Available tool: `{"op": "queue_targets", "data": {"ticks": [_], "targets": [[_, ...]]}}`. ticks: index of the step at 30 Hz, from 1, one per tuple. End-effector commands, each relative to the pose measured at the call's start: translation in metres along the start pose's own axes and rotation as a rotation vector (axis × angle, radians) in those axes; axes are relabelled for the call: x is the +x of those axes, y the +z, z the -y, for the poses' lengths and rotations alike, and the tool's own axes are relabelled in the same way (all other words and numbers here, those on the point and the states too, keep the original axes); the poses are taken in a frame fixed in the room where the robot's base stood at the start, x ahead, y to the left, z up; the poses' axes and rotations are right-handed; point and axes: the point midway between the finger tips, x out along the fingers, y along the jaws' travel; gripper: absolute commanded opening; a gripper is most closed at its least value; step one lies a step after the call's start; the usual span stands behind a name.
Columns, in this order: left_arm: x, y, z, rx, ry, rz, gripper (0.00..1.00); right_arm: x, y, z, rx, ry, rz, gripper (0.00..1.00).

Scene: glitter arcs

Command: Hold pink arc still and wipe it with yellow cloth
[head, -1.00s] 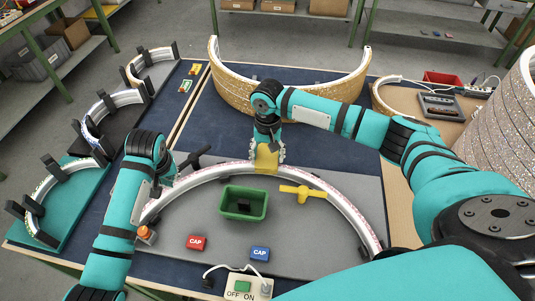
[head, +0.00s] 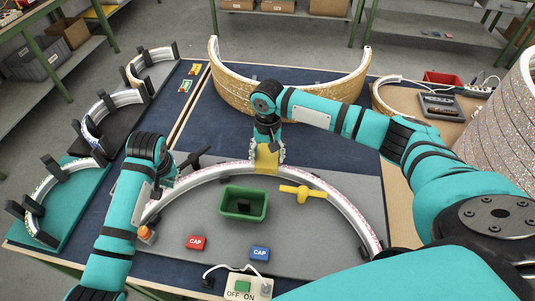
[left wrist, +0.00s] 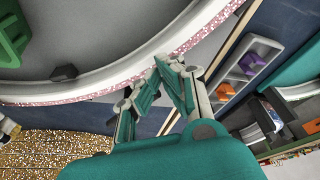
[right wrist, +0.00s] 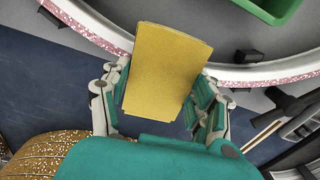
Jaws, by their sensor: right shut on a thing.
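The pink arc (head: 344,205), white with pink glitter along its edge, lies curved on the grey mat (head: 310,235). My right gripper (head: 267,148) is shut on the yellow cloth (head: 267,160) at the top of the arc. The cloth overlaps the arc's band there; the right wrist view shows the cloth (right wrist: 168,65) between the two fingers, hiding part of the arc (right wrist: 280,75). My left gripper (left wrist: 160,78) is at the arc's left part, its fingertips close together at the glittery edge (left wrist: 100,92). Whether they grip the arc is unclear.
Inside the arc are a green bin (head: 242,204), a yellow valve-like handle (head: 302,192), and red (head: 196,243) and blue (head: 260,254) CAP blocks. A switch box (head: 245,286) is at the front. Other arcs stand in holders at left (head: 60,185); a large gold arc (head: 230,90) is behind.

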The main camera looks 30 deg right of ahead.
Motion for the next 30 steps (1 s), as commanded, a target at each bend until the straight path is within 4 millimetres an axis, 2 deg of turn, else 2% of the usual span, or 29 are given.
{"op": "queue_targets", "data": {"ticks": [14,30], "targets": [[0.0,0.0,0.0,0.0,0.0,0.0,0.0,0.0,0.0,0.0,0.0,0.0,0.0,0.35],[0.01,0.003,0.0,0.0,0.0,0.0,0.0,0.0,0.0,0.0,0.0,0.0,0.0,0.35]]}}
